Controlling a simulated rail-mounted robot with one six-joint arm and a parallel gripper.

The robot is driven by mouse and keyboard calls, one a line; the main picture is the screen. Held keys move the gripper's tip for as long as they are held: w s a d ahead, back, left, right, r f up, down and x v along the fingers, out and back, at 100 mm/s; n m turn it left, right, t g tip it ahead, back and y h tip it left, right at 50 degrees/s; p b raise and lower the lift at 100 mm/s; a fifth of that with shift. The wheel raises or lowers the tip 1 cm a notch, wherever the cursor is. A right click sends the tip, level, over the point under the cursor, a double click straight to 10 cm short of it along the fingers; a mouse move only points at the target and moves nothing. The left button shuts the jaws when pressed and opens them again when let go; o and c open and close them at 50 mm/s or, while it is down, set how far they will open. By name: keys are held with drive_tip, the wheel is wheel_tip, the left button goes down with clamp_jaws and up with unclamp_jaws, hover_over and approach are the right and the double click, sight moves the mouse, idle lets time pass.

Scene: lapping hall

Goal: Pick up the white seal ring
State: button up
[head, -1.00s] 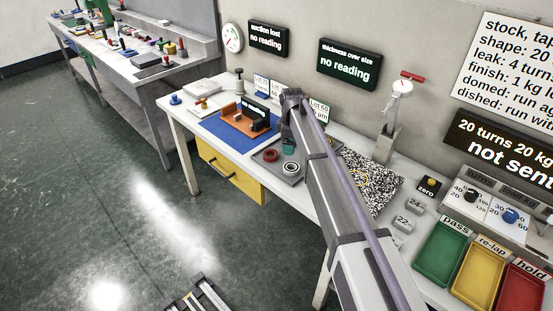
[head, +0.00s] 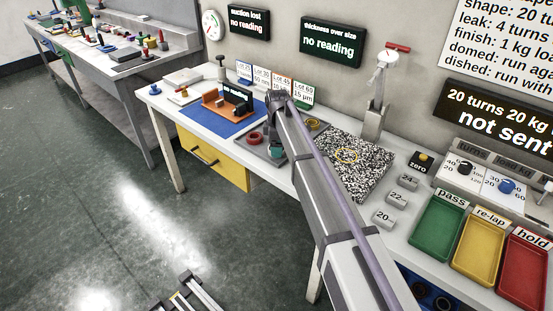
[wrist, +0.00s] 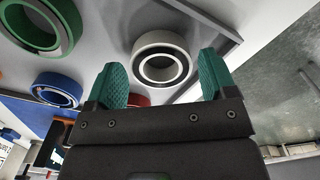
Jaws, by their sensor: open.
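The white seal ring (wrist: 141,50) shows in the wrist view, pale with a dark inner band, lying on a grey tray (wrist: 106,28). My gripper (wrist: 161,62) has two teal fingers spread wide, one towards each side of the ring in the picture. The gripper is open and empty; whether the fingers are level with the ring I cannot tell. In the head view my gripper (head: 277,150) is over the tray (head: 246,152) and the white ring is hidden behind it.
A green ring (wrist: 66,18), a blue ring (wrist: 42,82) and a partly hidden red ring (wrist: 140,99) lie near the white one. The head view also shows the red ring (head: 254,138). A speckled plate (head: 365,175) lies to the right; a blue mat (head: 205,122) lies to the left.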

drive_tip(key=shift+f, duration=0.8)
drive_tip(key=shift+r, duration=0.25)
drive_tip(key=c, duration=0.7)
